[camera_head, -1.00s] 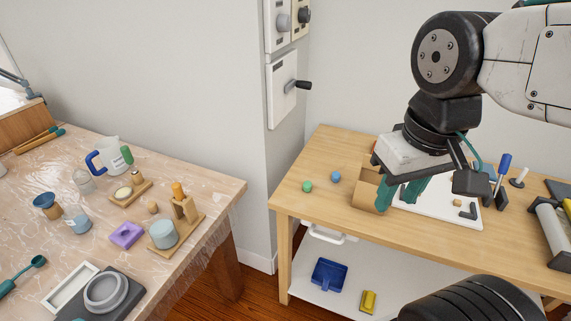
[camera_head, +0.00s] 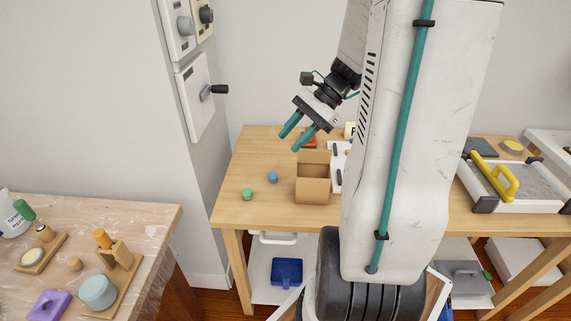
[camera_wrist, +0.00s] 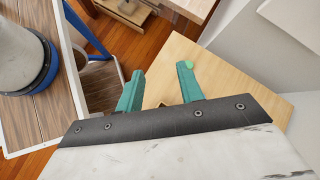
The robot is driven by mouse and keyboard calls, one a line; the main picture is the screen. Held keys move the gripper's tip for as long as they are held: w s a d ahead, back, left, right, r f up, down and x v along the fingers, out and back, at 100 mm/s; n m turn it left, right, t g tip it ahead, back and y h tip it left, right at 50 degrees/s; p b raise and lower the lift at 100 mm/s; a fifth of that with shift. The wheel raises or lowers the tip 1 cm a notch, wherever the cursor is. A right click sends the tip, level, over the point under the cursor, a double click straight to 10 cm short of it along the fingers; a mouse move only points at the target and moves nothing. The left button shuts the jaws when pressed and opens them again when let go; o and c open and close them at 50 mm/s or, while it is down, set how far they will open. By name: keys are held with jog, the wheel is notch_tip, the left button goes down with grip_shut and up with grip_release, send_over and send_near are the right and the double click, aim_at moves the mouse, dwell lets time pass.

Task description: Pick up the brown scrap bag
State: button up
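A brown open-topped container (camera_head: 313,188), box-like and probably the brown scrap bag, stands upright on the wooden table in the head view. Its inside looks empty from here. My gripper (camera_head: 289,143) is above and slightly left of it, tilted, with its two green fingers apart and nothing between them. The gripper also shows in the wrist view (camera_wrist: 160,68), fingers spread over the table's edge. I cannot clearly make out the brown container in the wrist view.
A green ball (camera_head: 247,194) and a blue ball (camera_head: 273,177) lie left of the brown container on the wooden table (camera_head: 250,155). My arm hides the table's middle. A screen frame with a yellow-handled tool (camera_head: 497,180) lies at right. A lever box (camera_head: 194,98) juts from the wall.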

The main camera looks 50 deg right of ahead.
aim_at(319, 150)
jog(key=s+d+f+m+t, duration=0.2)
jog(key=d+f+m+t, duration=0.15)
jog(key=d, duration=0.35)
jog(key=s+d+f+m+t, duration=0.2)
jog(key=d+f+m, duration=0.25)
jog(key=d, duration=0.35)
jog(key=shift+m, duration=0.5)
jog(key=x, duration=0.5)
jog(key=r+x, duration=0.1)
jog(key=x, duration=0.1)
jog(key=shift+w+a+f, duration=0.2)
jog(key=shift+w+a, duration=0.15)
jog(key=shift+w, duration=0.05)
grip_shut()
